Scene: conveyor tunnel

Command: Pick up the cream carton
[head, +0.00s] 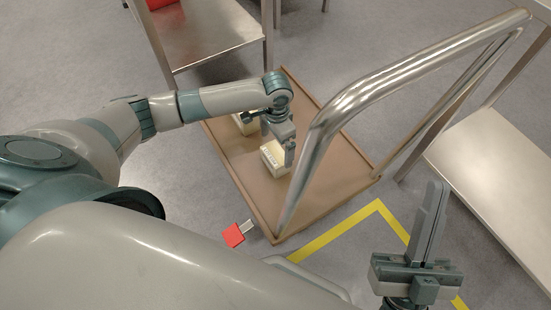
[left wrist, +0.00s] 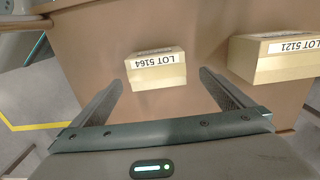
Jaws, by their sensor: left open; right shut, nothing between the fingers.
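Two cream cartons sit on the brown deck of a trolley. The nearer cream carton (head: 273,159) is right under my left gripper (head: 289,160). In the left wrist view this carton, labelled LOT 5164 (left wrist: 157,76), shows between the tips of the open fingers (left wrist: 161,80); I cannot tell how far below them it is. The other cream carton (head: 243,124), partly hidden by my left arm, seems to be the one labelled LOT 5121 (left wrist: 275,65), right of the fingers in the wrist view. My right gripper (head: 436,190) is shut and empty, away from the trolley.
The trolley deck (head: 335,165) has a low rim. Its tall metal handle (head: 350,95) rises close to the right of my left gripper. Metal tables stand at the top left (head: 215,35) and right (head: 490,160). A red object (head: 234,236) shows beside the trolley's near corner.

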